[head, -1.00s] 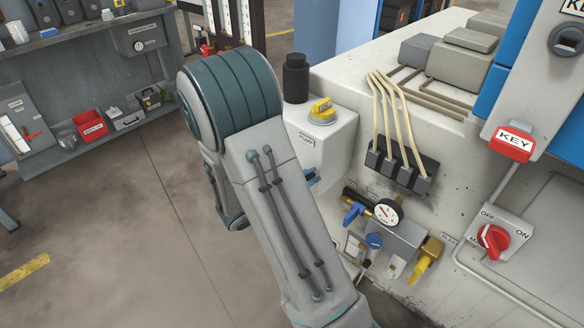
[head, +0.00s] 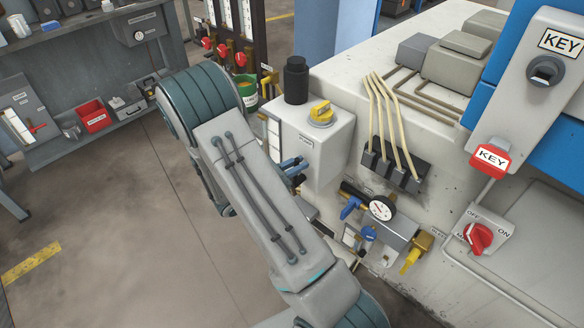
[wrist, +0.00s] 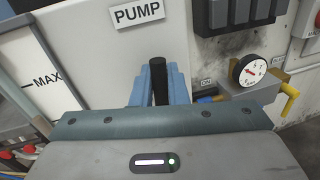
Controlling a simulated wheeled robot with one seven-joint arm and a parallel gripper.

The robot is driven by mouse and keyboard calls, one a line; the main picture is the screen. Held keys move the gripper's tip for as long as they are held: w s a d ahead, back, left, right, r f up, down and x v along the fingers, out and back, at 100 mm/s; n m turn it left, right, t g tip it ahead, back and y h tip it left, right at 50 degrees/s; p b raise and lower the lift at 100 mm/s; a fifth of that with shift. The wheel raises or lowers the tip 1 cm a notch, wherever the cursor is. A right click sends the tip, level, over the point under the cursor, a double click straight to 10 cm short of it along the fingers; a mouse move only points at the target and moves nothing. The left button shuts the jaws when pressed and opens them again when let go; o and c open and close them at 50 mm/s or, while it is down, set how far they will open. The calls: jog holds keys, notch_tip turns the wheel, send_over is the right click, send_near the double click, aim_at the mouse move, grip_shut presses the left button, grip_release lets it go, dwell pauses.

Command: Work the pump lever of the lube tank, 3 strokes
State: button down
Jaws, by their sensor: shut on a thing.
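The lube tank (head: 325,150) is a pale box with a yellow cap (head: 320,112) on top, on the left end of the machine. Its PUMP label (wrist: 138,14) and a MAX level window (wrist: 35,75) show in the wrist view. My gripper (head: 292,168) has blue fingers and is in front of the tank, partly hidden by my arm in the head view. In the wrist view my gripper (wrist: 158,92) is shut on the black pump lever (wrist: 158,72), whose top stands up between the fingers. The lever's lower part is hidden.
Right of the tank are a pressure gauge (head: 382,208), a blue-handled valve (head: 350,207) and a yellow fitting (head: 416,254). A black cylinder (head: 296,80) stands behind the cap. A grey workbench (head: 75,95) is at the far left, with open floor (head: 120,230) before it.

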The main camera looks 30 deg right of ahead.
jog(key=shift+f, duration=0.1)
jog(key=shift+s+f+b, duration=0.15)
jog(key=shift+s+b, duration=0.05)
jog(key=shift+b, duration=0.45)
jog(key=m+b, duration=0.1)
jog(key=s+f+m+b, duration=0.1)
jog(key=shift+s+d+m+y+b, duration=0.3)
jog(key=shift+s+d+m+b, duration=0.2)
jog(key=shift+s+m+b, duration=0.35)
jog(key=shift+m+b, duration=0.25)
jog(key=shift+s+r, duration=0.1)
jog(key=shift+r, duration=0.05)
